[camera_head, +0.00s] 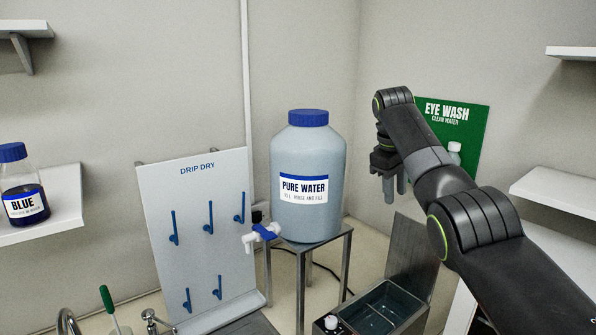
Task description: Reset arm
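My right arm comes in from the lower right and bends up, then down at its wrist. My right gripper (394,187) hangs pointing down in front of the back wall, to the right of the large water bottle. Its fingers are seen partly from the side, so I cannot tell how far apart they are. Nothing shows hanging from it. My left gripper is out of view.
The pure water bottle (308,222) with its tap (262,237) stands on a metal stand (300,262). A drip dry board (185,260) with blue pegs is at left. A blue-labelled bottle (25,190) sits on the left shelf. An open water bath (372,312) lies below the arm.

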